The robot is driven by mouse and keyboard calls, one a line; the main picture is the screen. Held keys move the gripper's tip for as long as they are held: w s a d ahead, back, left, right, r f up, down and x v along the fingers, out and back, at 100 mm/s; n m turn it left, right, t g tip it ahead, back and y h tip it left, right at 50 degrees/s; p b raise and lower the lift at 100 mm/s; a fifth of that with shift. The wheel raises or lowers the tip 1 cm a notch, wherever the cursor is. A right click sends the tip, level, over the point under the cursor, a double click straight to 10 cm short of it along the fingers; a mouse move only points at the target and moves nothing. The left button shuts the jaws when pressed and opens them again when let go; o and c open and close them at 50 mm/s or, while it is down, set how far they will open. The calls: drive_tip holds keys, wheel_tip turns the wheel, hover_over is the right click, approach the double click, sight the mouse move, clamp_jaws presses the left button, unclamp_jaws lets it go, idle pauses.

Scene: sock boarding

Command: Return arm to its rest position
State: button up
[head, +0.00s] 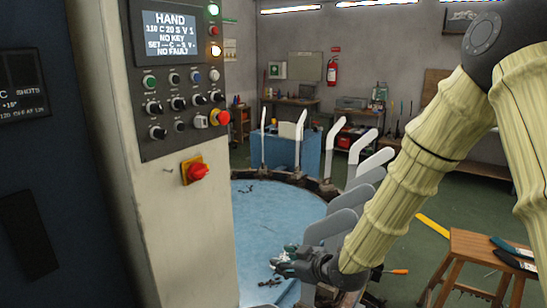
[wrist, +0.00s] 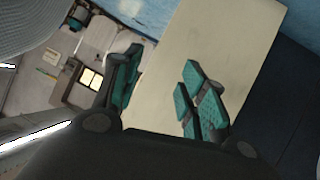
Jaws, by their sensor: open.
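My arm, in a pale yellow ribbed sleeve (head: 405,180), reaches down from the upper right in the head view. My gripper (head: 284,264) is at its lower end, low in the middle, over or beside the near right rim of the round blue table (head: 270,205). In the wrist view my gripper (wrist: 163,88) shows two dark fingers with teal pads, spread apart. No object shows between them. Several upright pale sock-shaped boards (head: 335,148) stand around the table's rim. The nearest boards (head: 330,228) are close beside my gripper and forearm.
A control cabinet (head: 180,220) with a lit screen (head: 170,33) and a red switch (head: 197,172) stands at the left. A wooden stool (head: 480,245) with dark-handled tools is at the lower right. A yellow floor strip (head: 432,225) and benches lie behind.

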drive_tip(key=s+d+f+m+g+h, duration=0.2)
drive_tip(key=s+d+f+m, duration=0.15)
drive_tip(key=s+f, duration=0.65)
drive_tip(key=s+d+f+m+g+h, duration=0.25)
drive_tip(key=s+d+f, duration=0.35)
drive_tip(key=f, duration=0.8)
drive_tip(key=s+d+f+m+g+h, duration=0.1)
drive_tip(key=s+d+f, duration=0.2)
drive_tip(key=s, duration=0.6)
drive_tip(key=s+d+f+m+g+h, duration=0.1)
drive_tip(key=s+d+f+m+g, duration=0.1)
drive_tip(key=s+f, duration=0.3)
drive_tip(key=s+d+f+m+g+h, duration=0.1)
drive_tip(key=s+d+f, duration=0.3)
drive_tip(key=s, duration=0.8)
drive_tip(key=shift+s+d+f+m+g, duration=0.25)
drive_tip(key=shift+s+f+m+g, duration=0.2)
drive_tip(key=shift+m+g, duration=0.15)
drive_tip(key=shift+c, duration=0.2)
drive_tip(key=shift+c, duration=0.5)
drive_tip(key=shift+d, duration=0.15)
